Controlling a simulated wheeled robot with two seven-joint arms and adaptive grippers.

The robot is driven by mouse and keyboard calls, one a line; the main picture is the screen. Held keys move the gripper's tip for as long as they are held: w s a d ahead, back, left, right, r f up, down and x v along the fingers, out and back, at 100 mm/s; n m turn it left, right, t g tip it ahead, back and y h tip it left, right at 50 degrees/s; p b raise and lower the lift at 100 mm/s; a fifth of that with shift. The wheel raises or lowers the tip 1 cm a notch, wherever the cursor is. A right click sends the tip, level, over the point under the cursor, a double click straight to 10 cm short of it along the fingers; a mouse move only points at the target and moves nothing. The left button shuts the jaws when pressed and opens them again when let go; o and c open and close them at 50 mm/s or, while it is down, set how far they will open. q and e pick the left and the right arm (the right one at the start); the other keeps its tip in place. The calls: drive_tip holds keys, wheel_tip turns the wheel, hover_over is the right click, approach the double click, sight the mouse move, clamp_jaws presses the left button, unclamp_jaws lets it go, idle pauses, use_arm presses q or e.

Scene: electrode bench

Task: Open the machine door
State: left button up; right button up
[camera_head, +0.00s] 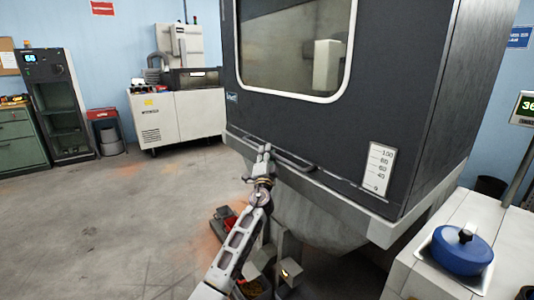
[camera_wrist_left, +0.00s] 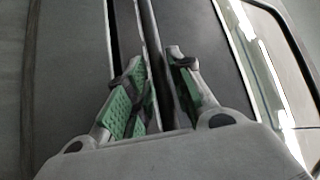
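The machine door (camera_head: 300,115) is a dark panel with a light-framed window on the large machine. It looks closed, with its lower edge along the grey base. A dark bar handle (camera_head: 292,161) runs along the door's lower edge. My left gripper (camera_head: 264,149) is at the left end of this handle. In the left wrist view, the handle (camera_wrist_left: 152,45) passes between the two green-padded fingers (camera_wrist_left: 158,75), which close in on it from both sides. The fingertips hide part of the bar. My right gripper is not in view.
A white bench (camera_head: 450,240) with a blue lidded pot (camera_head: 462,250) stands at the lower right. A red object (camera_head: 228,221) lies low beside my left arm. A white cabinet (camera_head: 178,118) stands at the back. The floor at left is clear.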

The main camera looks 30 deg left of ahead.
use_arm(q)
drive_tip(key=shift+w+a+r, duration=0.15)
drive_tip(key=shift+w+a, duration=0.05)
drive_tip(key=shift+w, duration=0.15)
clamp_jaws()
